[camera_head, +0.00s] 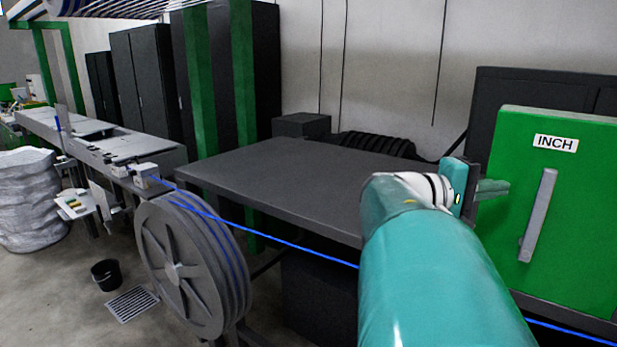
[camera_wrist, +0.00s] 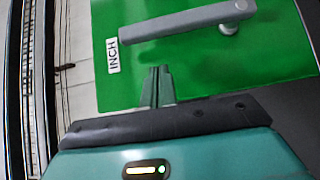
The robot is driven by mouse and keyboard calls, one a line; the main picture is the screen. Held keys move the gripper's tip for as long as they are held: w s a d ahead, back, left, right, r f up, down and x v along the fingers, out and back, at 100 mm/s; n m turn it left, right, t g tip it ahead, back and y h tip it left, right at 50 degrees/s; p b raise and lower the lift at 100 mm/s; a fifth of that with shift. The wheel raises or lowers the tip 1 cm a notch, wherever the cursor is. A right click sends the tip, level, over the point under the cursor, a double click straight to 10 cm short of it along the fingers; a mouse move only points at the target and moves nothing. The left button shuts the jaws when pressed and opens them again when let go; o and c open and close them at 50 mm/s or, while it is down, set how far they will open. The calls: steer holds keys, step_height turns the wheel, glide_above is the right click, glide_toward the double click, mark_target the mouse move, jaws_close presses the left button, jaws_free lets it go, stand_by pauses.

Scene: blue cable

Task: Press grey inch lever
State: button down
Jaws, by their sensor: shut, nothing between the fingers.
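The grey inch lever (camera_head: 538,215) is a long bar on the front of a green box (camera_head: 588,190). It stands nearly upright and leans slightly, below a white "INCH" label (camera_head: 555,143). In the wrist view the lever (camera_wrist: 185,21) lies across the top of the picture, with the label (camera_wrist: 112,55) at its left end. My gripper (camera_head: 494,187) is left of the lever in the head view, apart from it. In the wrist view my gripper (camera_wrist: 159,84) has its fingers together, empty, pointing at the green face below the lever.
A dark flat table (camera_head: 285,175) stands left of the box. A blue cable (camera_head: 290,244) runs from a large grey wheel (camera_head: 180,265) past the table's front. A black bucket (camera_head: 105,274) stands on the floor at the left. The green face around the lever is clear.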

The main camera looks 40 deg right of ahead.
mark_target(543, 195)
steer(key=shift+s+d, duration=0.2)
steer(key=shift+s, duration=0.8)
steer(key=shift+s+d, duration=0.15)
steer(key=shift+s, duration=0.8)
steer(key=shift+w, duration=0.1)
steer(key=shift+s, duration=0.2)
steer(key=shift+s+d+r+m+t+y, duration=0.15)
steer(key=shift+s+r+m+t+y, duration=0.1)
steer(key=shift+s+m+y, duration=0.25)
steer(key=shift+s+d+r+m+t+y, duration=0.15)
steer(key=shift+s+m+t+y, duration=0.2)
steer(key=shift+s, duration=0.3)
steer(key=shift+s+d+f+m+t+y, duration=0.35)
steer(key=shift+s+m+t, duration=0.3)
steer(key=shift+s, duration=0.65)
steer(key=shift+s+d+f+m+t+y, duration=0.2)
steer(key=shift+s+f+m+t+y, duration=0.25)
steer(key=shift+s, duration=0.85)
steer(key=shift+s+d+f+m+t+y, duration=0.4)
steer(key=shift+s+m+t, duration=0.35)
steer(key=shift+s, duration=0.55)
steer(key=shift+s+a, duration=0.1)
steer(key=shift+s, duration=0.05)
